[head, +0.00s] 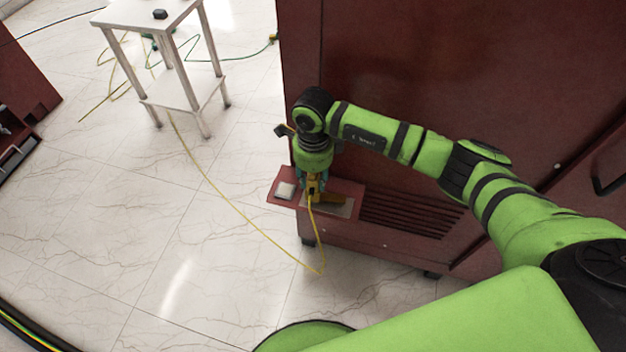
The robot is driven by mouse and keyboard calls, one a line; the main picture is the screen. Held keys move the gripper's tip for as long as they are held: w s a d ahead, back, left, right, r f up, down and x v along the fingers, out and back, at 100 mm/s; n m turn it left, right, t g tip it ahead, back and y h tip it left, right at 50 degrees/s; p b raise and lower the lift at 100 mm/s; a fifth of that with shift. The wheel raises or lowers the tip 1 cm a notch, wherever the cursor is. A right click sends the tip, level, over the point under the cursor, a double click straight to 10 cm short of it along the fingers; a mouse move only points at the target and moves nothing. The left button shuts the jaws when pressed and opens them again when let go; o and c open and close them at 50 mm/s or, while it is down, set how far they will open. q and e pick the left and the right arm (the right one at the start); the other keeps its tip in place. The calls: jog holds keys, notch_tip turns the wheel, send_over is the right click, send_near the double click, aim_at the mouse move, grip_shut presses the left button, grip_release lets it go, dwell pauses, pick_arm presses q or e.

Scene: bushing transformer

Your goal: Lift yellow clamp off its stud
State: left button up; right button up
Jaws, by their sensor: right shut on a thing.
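The yellow clamp (312,188) is small in the head view, at the small ledge on the lower front of the dark red cabinet. A yellow cable hangs from it. My right gripper (313,180) points down from above and is shut on the clamp. The stud is hidden behind the clamp and gripper, so I cannot tell whether the clamp is on it or clear of it. My left gripper is not in view.
The dark red cabinet (440,70) stands behind my right arm. Its red ledge (272,187) holds a pale block (285,190). The yellow cable (240,213) runs over the floor towards a white stand (185,97). Tiled floor at left is mostly open.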

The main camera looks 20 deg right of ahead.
notch_tip(320, 180, up, 3)
jog(key=shift+d+f, duration=0.1)
jog(key=shift+d, duration=0.05)
jog(key=s+d+r+b, duration=0.2)
jog(key=s+d+r, duration=0.45)
jog(key=d, duration=0.25)
notch_tip(320, 180, up, 7)
jog(key=p, duration=0.4)
jog(key=shift+d+r, duration=0.2)
jog(key=shift+f, duration=0.15)
